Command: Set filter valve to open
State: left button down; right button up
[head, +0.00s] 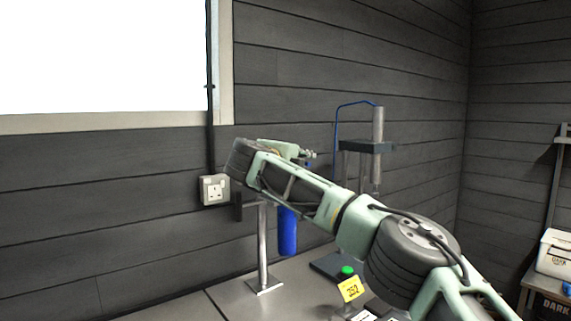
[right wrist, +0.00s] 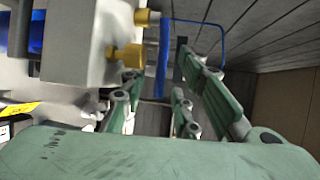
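The filter has a blue canister (head: 287,232) hanging beside a metal post in the head view. Its pale head block (right wrist: 85,40) with brass-coloured fittings (right wrist: 127,55) fills the upper left of the right wrist view. A blue lever (right wrist: 163,58), seemingly the valve handle, hangs down in that view beside the fittings. My right gripper (right wrist: 158,88) is open, its green fingers on either side of the lever's line; I cannot tell whether they touch it. In the head view my right gripper (head: 305,154) is above the canister, with the valve mostly hidden behind the arm. My left gripper is not in view.
A metal cylinder (head: 378,130) on a stand with a thin blue tube (head: 338,125) is just behind and right of my arm. A green button (head: 347,271) and yellow tag (head: 351,289) are on the bench below. A wall socket (head: 214,189) is at left.

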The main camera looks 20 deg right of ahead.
jog(key=v, duration=0.9)
jog(key=shift+s+r, duration=0.1)
jog(key=shift+r, duration=0.1)
